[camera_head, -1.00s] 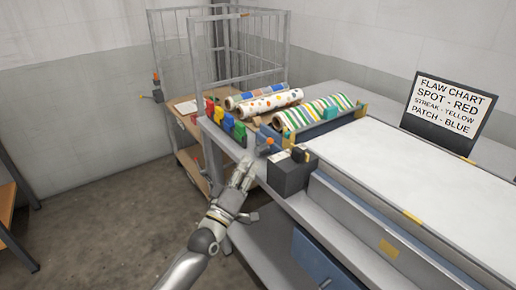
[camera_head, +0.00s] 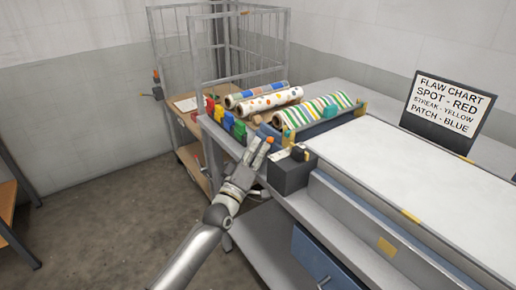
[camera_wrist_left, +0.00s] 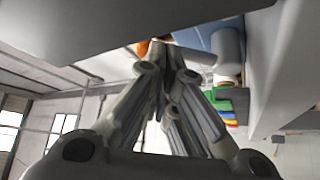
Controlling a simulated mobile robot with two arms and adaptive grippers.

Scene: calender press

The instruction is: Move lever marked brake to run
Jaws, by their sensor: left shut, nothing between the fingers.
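A small orange knob (camera_head: 270,139), apparently the end of the brake lever, shows at the left end of the press, beside a dark box (camera_head: 288,177). The lever's shaft is mostly hidden by my gripper, and I cannot read a brake or run mark. My left gripper (camera_head: 261,146) is shut and empty, its fingertips right at the knob. In the left wrist view the closed fingers (camera_wrist_left: 168,50) point forward, with an orange patch (camera_wrist_left: 140,47) just left of the tips. I cannot tell whether they touch it. My right gripper is not in view.
Patterned rolls (camera_head: 270,101) lie behind the knob, with several coloured blocks (camera_head: 228,122) to its left. A wire cage trolley (camera_head: 190,60) stands at the back left. The white press bed (camera_head: 420,175) extends right, before a flaw chart (camera_head: 449,113). The floor at left is open.

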